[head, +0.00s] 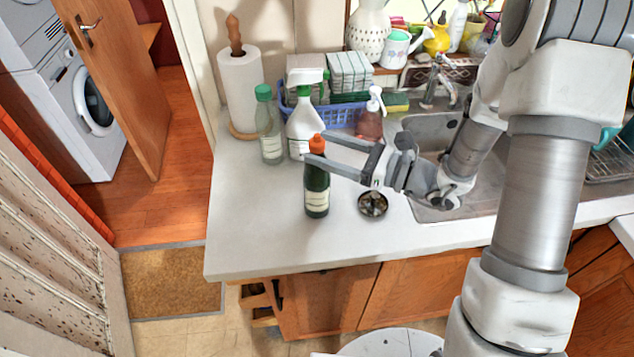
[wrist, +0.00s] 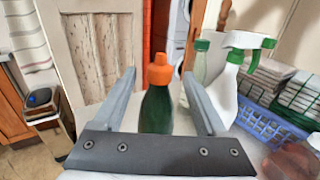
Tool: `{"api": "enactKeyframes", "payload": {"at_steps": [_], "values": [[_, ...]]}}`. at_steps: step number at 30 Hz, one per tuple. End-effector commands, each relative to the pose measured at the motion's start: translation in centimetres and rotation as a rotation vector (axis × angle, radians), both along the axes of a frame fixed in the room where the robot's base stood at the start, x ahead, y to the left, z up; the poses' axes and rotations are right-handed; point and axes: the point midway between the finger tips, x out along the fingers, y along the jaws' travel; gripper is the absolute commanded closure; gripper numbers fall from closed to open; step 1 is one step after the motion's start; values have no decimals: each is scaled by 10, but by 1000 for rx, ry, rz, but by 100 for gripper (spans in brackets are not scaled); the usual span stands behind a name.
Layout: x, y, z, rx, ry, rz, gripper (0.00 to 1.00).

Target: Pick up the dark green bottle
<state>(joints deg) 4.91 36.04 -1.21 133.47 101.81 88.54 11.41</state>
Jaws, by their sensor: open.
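The dark green bottle (head: 317,190) with an orange cap and a pale label stands upright on the white counter, near its front edge. My gripper (head: 312,150) is open and level, coming from the right, with its fingers at the height of the bottle's upper part. In the wrist view the bottle (wrist: 156,106) shows between the two fingers of my gripper (wrist: 168,85), its orange cap rising between the tips. Its lower part is hidden there by the gripper's body. I cannot tell whether a finger touches it.
A clear bottle with a green cap (head: 269,130) and a white spray bottle (head: 303,125) stand close behind. A small round dark dish (head: 373,204) lies to the right. A blue basket (head: 340,115), a soap dispenser (head: 369,122) and a paper roll (head: 240,88) are farther back. The counter's left front (head: 245,225) is clear.

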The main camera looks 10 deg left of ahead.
Motion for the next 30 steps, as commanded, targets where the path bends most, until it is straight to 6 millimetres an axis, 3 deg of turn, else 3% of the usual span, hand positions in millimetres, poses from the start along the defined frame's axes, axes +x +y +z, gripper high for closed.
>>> {"api": "enactKeyframes", "payload": {"at_steps": [12,21,30], "values": [[13,46,1,0,0,3,26],[15,50,0,0,0,1,26],[15,50,0,0,0,1,80]]}}
